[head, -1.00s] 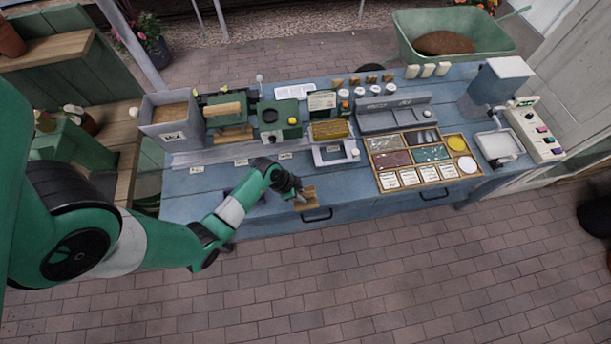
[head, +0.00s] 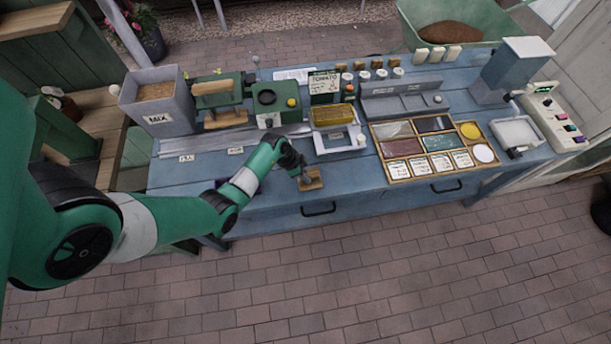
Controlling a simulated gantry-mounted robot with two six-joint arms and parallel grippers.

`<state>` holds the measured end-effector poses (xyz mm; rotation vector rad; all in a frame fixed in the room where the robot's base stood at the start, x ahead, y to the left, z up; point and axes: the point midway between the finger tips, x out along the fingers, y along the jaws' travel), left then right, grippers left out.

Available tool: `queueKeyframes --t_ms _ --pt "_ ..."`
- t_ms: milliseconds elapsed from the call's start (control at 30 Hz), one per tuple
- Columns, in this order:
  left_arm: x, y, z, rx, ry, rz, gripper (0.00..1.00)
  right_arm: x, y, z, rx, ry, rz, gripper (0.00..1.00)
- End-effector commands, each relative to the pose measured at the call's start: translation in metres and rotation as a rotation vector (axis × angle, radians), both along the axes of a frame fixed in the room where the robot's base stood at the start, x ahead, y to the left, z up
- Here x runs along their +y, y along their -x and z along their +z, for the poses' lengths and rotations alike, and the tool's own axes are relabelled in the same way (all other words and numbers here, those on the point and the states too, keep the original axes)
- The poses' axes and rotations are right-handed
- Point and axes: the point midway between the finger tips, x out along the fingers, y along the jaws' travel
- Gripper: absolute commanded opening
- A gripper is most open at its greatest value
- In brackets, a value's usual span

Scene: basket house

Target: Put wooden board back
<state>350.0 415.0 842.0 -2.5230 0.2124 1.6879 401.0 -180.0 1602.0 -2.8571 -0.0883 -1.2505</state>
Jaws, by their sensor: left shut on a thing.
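A small wooden board (head: 314,182) is at the front of the blue workbench, above the left drawer handle. My left gripper (head: 305,177) is shut on it from above. Whether the board touches the bench top or hangs just over it, I cannot tell. The fingertips are small and partly hidden by the wrist. My right gripper is not in view.
The blue bench (head: 375,196) holds a grey MIX bin (head: 158,118), a green press (head: 215,95), a tray with a yellow block (head: 333,115) and a compartment tray (head: 425,148). Free bench top lies right of the board.

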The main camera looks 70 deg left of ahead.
Motion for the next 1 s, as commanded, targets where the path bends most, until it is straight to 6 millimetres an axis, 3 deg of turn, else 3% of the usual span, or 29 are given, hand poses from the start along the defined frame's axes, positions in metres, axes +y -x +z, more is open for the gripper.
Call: queueKeyframes --t_ms 200,233,400,733,867,1000 --pt "0.000 0.000 -0.001 0.000 0.000 0.000 0.00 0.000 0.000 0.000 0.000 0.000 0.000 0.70" --pt "0.000 0.000 -0.001 0.001 0.001 0.000 0.28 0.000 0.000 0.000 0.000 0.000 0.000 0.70" --pt "0.000 0.000 -0.001 0.000 0.000 0.000 0.56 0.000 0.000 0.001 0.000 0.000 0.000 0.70" --pt "0.000 0.000 0.004 -0.001 -0.001 0.000 0.56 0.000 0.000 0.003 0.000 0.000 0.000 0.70" --pt "0.002 0.007 0.024 -0.001 -0.001 0.002 0.56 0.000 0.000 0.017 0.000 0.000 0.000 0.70" --pt "0.004 0.020 0.057 -0.001 -0.001 0.002 0.56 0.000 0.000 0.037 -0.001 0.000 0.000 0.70"
